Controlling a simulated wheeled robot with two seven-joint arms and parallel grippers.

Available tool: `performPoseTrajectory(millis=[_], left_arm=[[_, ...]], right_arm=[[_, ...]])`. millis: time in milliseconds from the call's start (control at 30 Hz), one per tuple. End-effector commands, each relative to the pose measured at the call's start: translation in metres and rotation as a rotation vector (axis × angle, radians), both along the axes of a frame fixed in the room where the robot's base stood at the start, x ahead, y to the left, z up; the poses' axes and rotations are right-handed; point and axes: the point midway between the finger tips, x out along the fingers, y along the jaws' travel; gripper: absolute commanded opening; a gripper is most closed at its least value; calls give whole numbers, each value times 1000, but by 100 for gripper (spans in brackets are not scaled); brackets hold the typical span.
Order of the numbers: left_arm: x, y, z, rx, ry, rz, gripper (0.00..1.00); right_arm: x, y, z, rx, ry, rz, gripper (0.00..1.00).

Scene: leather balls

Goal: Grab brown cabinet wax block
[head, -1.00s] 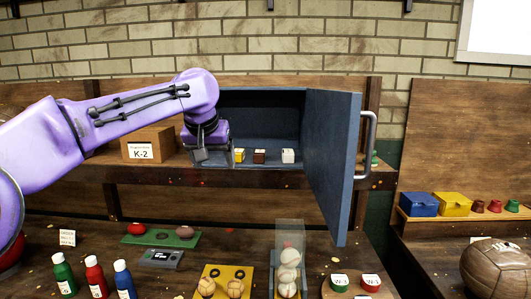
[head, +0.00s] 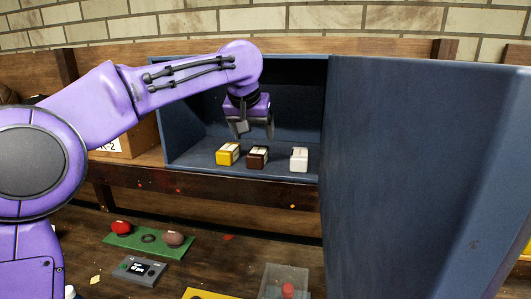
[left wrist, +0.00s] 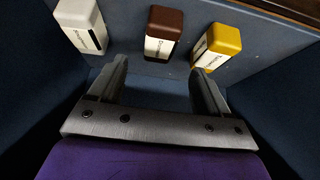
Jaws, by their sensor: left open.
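The brown wax block (head: 257,157) with a pale label stands in the open blue cabinet (head: 190,158), between a yellow block (head: 228,154) and a white block (head: 299,159). My left gripper (head: 255,132) is inside the cabinet, open and empty, its fingers just above the brown and yellow blocks. In the left wrist view the brown block (left wrist: 165,30) lies beyond the gap between the fingers (left wrist: 160,78), apart from them. The white block (left wrist: 80,25) is on the left there and the yellow block (left wrist: 218,46) on the right. My right gripper is not in view.
The open blue cabinet door (head: 410,170) fills the right side. The wooden shelf edge (head: 220,189) runs below the cabinet. A cardboard box stands left of it, partly behind my arm. On the lower table are a green mat (head: 150,246) with balls and a grey device (head: 138,270).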

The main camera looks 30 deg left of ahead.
Motion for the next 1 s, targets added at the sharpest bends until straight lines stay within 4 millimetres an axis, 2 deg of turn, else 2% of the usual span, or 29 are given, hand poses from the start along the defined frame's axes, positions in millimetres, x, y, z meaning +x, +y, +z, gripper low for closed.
performPoseTrajectory(millis=[133,267,400,500,600,767,800,967,1000], left_arm=[[17,2,-24,-2,6,-3,78],[27,3,-37,0,6,-4,78],[40,6,-54,-2,9,-3,78],[49,9,-70,0,6,-2,78],[52,11,-77,-1,2,0,78],[52,11,-78,1,1,1,78],[52,11,-79,1,1,1,75],[52,11,-78,1,1,1,23],[52,11,-78,0,2,1,17]], right_arm=[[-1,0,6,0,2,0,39],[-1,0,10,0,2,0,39],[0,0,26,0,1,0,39],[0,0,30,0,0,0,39],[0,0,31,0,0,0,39],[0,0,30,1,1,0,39],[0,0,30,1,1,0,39],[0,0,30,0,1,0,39],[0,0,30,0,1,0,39]])
